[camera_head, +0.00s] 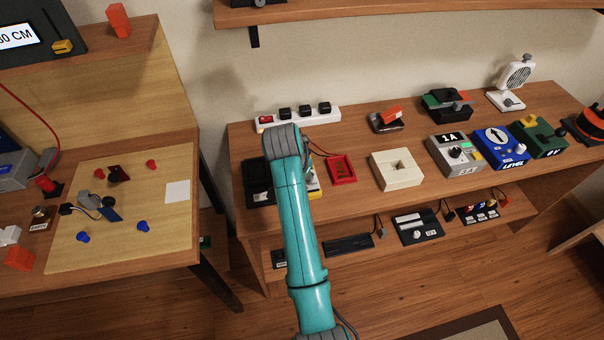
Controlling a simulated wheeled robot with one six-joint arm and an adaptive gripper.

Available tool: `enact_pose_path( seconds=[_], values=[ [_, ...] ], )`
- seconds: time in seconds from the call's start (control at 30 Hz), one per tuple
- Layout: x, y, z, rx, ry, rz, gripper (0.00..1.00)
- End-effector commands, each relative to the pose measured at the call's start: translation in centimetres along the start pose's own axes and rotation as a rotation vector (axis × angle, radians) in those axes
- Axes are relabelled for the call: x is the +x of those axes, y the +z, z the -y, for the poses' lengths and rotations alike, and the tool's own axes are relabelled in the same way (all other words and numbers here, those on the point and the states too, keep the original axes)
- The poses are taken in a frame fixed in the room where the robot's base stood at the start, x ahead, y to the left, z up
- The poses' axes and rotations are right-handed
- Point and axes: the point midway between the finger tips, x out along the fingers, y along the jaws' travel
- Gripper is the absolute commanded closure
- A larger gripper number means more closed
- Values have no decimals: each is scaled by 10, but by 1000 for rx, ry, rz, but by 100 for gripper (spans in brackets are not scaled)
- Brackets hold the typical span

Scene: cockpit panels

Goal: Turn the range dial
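A grey box (455,155) marked "1A" stands on the right part of the long wooden bench. It has a black round knob (457,153) on top, which looks like the range dial; its exact pointer setting is too small to read. My teal arm reaches up from the bottom middle to the left part of the bench, well left of this box. My gripper is hidden behind the arm's grey joint, so its fingers do not show.
A blue "LEVEL" box (500,147) is close on the grey box's right, with a green box (540,137) beyond it. A cream block (397,170) is on its left. A black device (447,104) sits behind.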

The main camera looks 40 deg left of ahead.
Motion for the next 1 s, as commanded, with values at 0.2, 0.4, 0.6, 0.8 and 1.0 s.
enact_pose_path(
  seconds=[0.2, 0.4, 0.6, 0.8, 1.0],
  values=[
    [0, 0, -2, -184, -78, 8, 100],
    [0, -1, -2, -335, -140, 14, 100],
    [1, -1, -3, -447, -185, 19, 100],
    [1, -1, -3, -515, -214, 23, 100],
    [1, 0, -3, -544, -225, 24, 100]
  ],
)
